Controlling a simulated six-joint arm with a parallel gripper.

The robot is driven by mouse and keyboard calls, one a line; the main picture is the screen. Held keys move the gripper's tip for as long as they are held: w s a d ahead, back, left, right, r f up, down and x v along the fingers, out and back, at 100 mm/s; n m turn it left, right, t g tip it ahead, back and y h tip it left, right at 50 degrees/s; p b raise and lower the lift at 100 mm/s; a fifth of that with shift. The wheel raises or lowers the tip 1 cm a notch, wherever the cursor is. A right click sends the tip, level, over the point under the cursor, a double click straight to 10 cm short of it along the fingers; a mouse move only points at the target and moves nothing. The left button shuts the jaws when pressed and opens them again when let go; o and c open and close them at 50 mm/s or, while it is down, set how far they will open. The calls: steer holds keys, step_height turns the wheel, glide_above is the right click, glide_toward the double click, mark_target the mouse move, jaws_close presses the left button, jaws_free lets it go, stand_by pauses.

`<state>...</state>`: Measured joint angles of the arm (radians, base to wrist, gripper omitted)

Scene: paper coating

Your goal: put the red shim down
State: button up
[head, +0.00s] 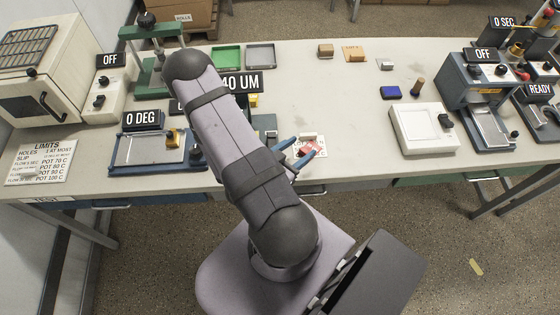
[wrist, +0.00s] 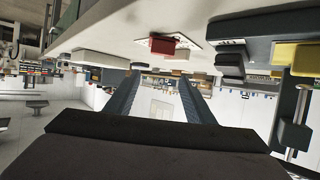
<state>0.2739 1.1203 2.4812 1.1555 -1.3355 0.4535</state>
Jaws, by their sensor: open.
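The red shim (head: 307,151) is a small red block on a white printed card (head: 322,141) near the table's front edge. In the wrist view, which is upside down, the red shim (wrist: 162,46) rests at the card, clear of the fingers. My gripper (head: 303,149) is open, its blue fingers apart around the shim's place in the head view. In the wrist view my gripper (wrist: 160,84) shows nothing held between its fingers. A small white block (head: 308,135) is just behind the shim, and my arm hides part of the table to the left.
A blue-framed plate device (head: 150,150) stands left of my arm. A white box instrument (head: 424,129) stands to the right, with a blue block (head: 391,92) behind it. Green and grey trays (head: 260,56) lie at the back. The table between the card and the white instrument is clear.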

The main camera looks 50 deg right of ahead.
steer(key=p+v, duration=0.1)
steer(key=v, duration=0.9)
